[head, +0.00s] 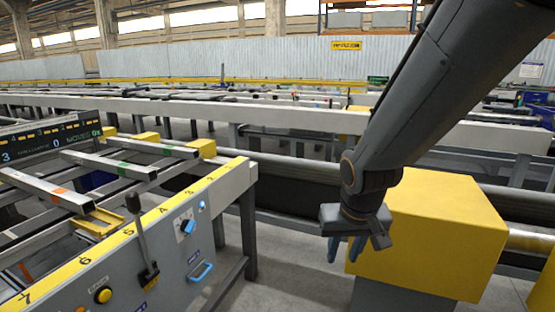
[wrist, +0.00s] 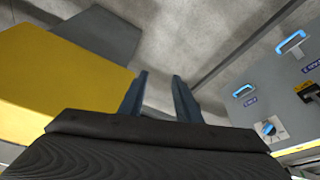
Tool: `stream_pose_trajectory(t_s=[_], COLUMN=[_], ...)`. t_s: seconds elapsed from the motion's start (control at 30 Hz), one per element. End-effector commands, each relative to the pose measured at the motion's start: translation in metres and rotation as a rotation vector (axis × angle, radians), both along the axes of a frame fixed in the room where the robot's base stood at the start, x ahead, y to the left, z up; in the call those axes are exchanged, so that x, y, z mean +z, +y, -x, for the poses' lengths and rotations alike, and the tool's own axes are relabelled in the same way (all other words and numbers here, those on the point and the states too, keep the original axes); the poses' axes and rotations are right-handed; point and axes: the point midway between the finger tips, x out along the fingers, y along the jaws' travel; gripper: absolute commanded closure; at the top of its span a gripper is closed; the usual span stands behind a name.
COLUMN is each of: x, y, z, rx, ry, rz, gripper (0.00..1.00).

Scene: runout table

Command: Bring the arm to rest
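My gripper (head: 345,250) hangs at the end of my dark arm, pointing down, in front of the left side of a yellow block-shaped housing (head: 440,222). In the wrist view my gripper (wrist: 160,97) shows two blue-grey fingers standing apart, with bare floor visible between them. Nothing is held. The gripper is to the right of the runout table's control panel (head: 165,258), with a gap between them. I cannot tell from these views whether the gripper touches the yellow housing.
The panel carries a black lever (head: 141,235), a blue knob (head: 187,226), a blue handle (head: 201,271) and a yellow button (head: 103,295). Metal bars (head: 45,190) lie across the table at left. Grey floor (head: 285,270) is clear between panel and housing.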

Motion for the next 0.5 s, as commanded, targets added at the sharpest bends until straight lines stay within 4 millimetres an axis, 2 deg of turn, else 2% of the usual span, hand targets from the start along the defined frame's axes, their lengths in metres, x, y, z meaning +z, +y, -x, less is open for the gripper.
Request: stream_pose_trajectory(t_s=[0.03, 0.1, 0.5], x=[0.003, 0.005, 0.019], y=[-0.004, -0.007, -0.008], z=[0.019, 0.042, 0.15], rx=[0.002, 0.007, 0.063], ry=[0.039, 0.092, 0.331], rz=[0.005, 0.007, -0.032], gripper=[0.7, 0.7, 0.7])
